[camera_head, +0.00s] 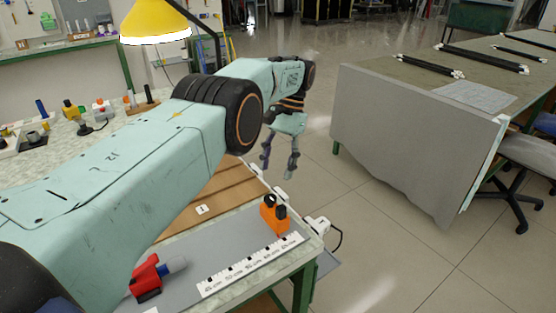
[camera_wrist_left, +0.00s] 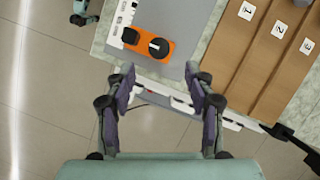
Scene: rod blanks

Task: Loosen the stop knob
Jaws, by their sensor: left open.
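The orange stop (camera_head: 274,216) sits at the far right end of a white ruler on the grey bench strip, with black parts on top. In the left wrist view, its round black knob with a white line (camera_wrist_left: 158,47) shows near the top middle, on the orange body. A second black part (camera_wrist_left: 130,36) stands beside it. My left gripper (camera_head: 278,165) is open and empty, pointing down beyond the bench edge, apart from the stop. In the wrist view its fingertips (camera_wrist_left: 160,74) are spread just below the knob in the picture.
The white ruler (camera_head: 250,264) runs along the strip. Brown numbered trays (camera_wrist_left: 262,48) lie beside the strip. A yellow lamp (camera_head: 155,20) hangs behind my left arm. Floor is open beyond the bench.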

